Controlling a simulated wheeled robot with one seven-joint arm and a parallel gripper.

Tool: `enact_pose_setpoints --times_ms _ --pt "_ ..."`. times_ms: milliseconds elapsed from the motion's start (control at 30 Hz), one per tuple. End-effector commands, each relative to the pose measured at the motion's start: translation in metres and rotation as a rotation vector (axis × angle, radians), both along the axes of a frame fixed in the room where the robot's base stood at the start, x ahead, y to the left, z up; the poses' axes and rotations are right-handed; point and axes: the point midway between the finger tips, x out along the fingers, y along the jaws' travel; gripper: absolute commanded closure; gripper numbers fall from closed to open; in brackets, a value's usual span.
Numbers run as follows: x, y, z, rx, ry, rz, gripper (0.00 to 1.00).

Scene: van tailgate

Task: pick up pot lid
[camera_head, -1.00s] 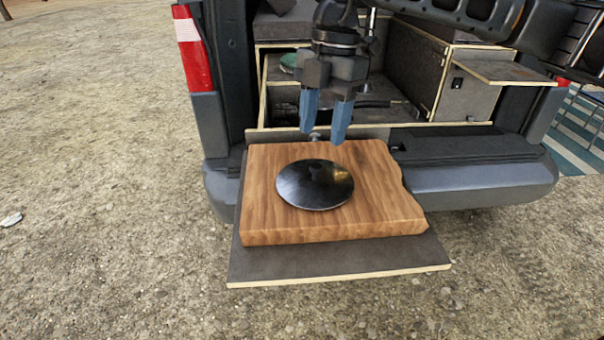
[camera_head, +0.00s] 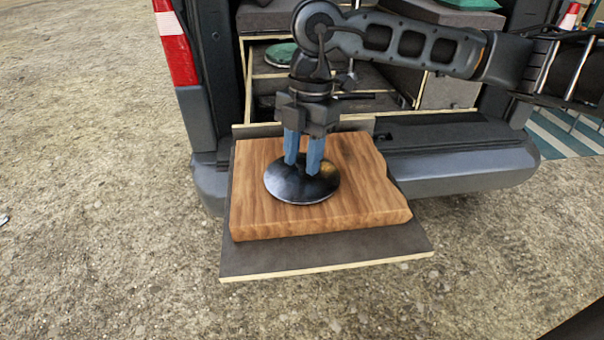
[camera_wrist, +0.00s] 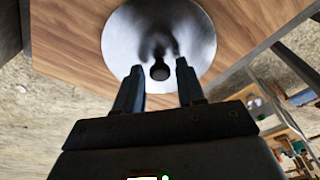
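The pot lid (camera_head: 300,190) is a dark, shiny round disc lying on a thick wooden board (camera_head: 360,205).
The board rests on a dark pull-out shelf (camera_head: 330,253) at the van's rear. The bumper (camera_head: 460,177) is to the right. Behind are wooden drawers holding a green round item (camera_head: 281,54). Gravel ground (camera_head: 90,200) lies open to the left.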

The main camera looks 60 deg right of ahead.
Motion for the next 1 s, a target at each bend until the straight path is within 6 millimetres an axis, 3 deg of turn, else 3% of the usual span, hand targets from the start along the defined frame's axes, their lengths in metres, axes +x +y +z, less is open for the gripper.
enact_pose_setpoints --times_ms 400,767,1000 --pt "0.0 0.0 0.0 0.0 0.0 0.0 1.0" --pt "0.0 0.0 0.002 0.0 -0.001 0.0 1.0" --pt "0.0 -0.001 0.022 -0.004 -0.002 0.001 1.0"
